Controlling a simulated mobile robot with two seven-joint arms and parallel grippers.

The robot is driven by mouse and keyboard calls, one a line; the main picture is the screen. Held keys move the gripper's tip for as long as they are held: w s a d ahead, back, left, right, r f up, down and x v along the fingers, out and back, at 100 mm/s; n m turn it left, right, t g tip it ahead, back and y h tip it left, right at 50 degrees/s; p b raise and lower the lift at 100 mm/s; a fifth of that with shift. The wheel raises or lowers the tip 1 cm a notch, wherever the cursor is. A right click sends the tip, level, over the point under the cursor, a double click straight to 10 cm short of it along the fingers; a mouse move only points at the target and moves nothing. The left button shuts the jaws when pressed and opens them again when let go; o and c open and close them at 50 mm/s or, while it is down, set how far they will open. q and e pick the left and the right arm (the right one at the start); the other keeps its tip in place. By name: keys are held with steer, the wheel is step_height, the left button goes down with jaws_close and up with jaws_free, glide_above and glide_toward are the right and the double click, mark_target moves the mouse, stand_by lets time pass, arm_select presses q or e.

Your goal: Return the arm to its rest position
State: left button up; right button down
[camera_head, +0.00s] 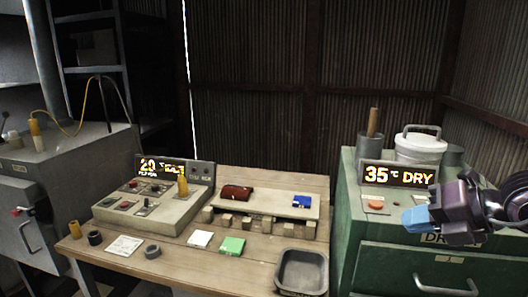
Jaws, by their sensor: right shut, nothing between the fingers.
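My right gripper (416,219) comes in from the right edge, dark with light blue fingertips. It is shut and empty. It shows in front of the green cabinet's top and upper front, near an orange button (375,204); whether it touches the cabinet I cannot tell. My left gripper is not in view.
A green cabinet (385,262) bears a "35 °C DRY" display (397,175) and a white lidded bucket (420,148). A wooden table (185,262) holds a control panel (150,207), a shelf with a brown and a blue item, and a dark tray (301,290). Grey machine (80,160) at left.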

steer(key=s+a+m+t+y, duration=0.3)
steer(key=a+m+t+y, duration=0.15)
steer(key=y, duration=0.35)
steer(key=s+d+f+m+t+h, duration=0.1)
steer(key=s+d+f+m+h, duration=0.2)
steer(key=d+f+m+h, duration=0.55)
steer(key=s+d+f+m+t+h, duration=0.25)
steer(key=f+m+h, duration=0.55)
steer(key=m+h, duration=0.65)
steer(key=s+a+f+m+g+y, duration=0.2)
steer(key=s+a+f+g+y, duration=0.1)
steer(key=s+f+g, duration=0.45)
steer(key=s+a+f+m+g+y, duration=0.25)
steer(key=s+f+g, duration=0.25)
steer(key=s+f, duration=0.4)
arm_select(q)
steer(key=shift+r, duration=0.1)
arm_select(e)
steer(key=w+f+t+y, duration=0.1)
steer(key=w+f+t, duration=0.5)
steer(key=f+t, duration=0.2)
steer(key=shift+d+f+n, duration=0.2)
steer(key=shift+f+n, duration=0.1)
steer(key=shift+f, duration=0.15)
